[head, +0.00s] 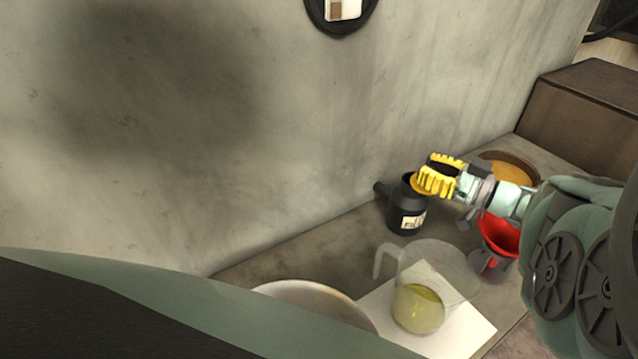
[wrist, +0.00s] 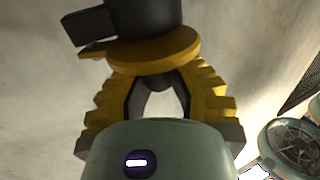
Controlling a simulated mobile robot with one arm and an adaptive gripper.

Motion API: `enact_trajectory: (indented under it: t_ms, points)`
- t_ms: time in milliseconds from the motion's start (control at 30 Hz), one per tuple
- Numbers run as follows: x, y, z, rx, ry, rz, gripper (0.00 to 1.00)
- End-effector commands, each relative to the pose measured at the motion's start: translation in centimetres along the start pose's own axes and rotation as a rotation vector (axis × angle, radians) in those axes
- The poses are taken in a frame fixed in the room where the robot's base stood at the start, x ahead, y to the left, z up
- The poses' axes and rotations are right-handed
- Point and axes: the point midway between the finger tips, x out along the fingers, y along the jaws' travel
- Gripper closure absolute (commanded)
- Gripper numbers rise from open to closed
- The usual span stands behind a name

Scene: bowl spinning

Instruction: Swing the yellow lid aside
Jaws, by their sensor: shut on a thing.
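In the head view, a black canister (head: 406,217) with a spout on its left and a pale label stands on the counter by the wall. My gripper (head: 436,176), with yellow ribbed fingers, is at the canister's upper right. The yellow lid (head: 419,184) shows only as a small edge there, mostly hidden by the fingers. In the wrist view, the round yellow lid (wrist: 150,53) lies across the fingertips of my gripper (wrist: 157,78), with the dark canister (wrist: 140,18) just beyond it. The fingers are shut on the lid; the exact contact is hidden.
A clear jug (head: 440,270) with yellowish liquid stands on a white sheet (head: 470,330) in front. A red funnel-like piece (head: 500,235) is below my wrist. A round wooden-coloured bowl (head: 515,168) is behind it. A pale bowl (head: 310,295) is at the lower left. The wall is close behind.

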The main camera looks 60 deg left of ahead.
Motion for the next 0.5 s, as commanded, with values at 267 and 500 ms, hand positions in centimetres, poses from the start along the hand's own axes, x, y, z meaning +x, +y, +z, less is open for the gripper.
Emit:
enact_trajectory:
  t_ms: [267, 500]
  points:
    - [-0.05, 0.01, 0.03, 0.001, -0.002, -0.001, 1.00]
    - [-0.04, 0.01, 0.02, 0.000, -0.001, -0.001, 0.60]
